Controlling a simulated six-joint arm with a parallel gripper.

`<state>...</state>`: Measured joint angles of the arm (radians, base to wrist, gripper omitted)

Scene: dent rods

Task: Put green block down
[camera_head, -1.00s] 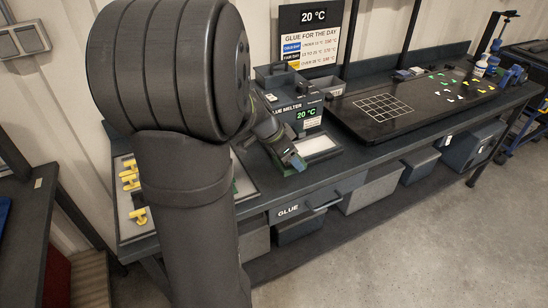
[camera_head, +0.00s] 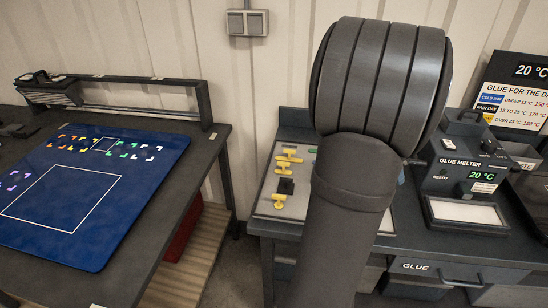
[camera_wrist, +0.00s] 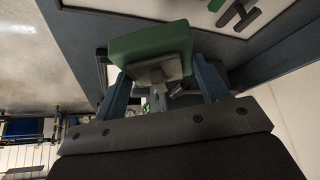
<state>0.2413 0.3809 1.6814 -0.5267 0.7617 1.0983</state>
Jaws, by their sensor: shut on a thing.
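The green block (camera_wrist: 148,42) fills the top middle of the wrist view, with a grey stem-like part (camera_wrist: 155,75) beneath it. My gripper (camera_wrist: 160,68) is shut on it, with one blue-grey finger on each side. The block appears held up in the air, with a bench surface and part of a pale panel behind it. In the head view my own arm covers the gripper, and the green block cannot be made out there.
A pale board (camera_head: 267,208) with several yellow T-shaped pieces (camera_head: 290,160) and a black piece (camera_head: 286,186) lies left of my arm. The glue melter (camera_head: 463,170) stands at right. A blue mat (camera_head: 120,215) with coloured marks and white outlines covers the left table.

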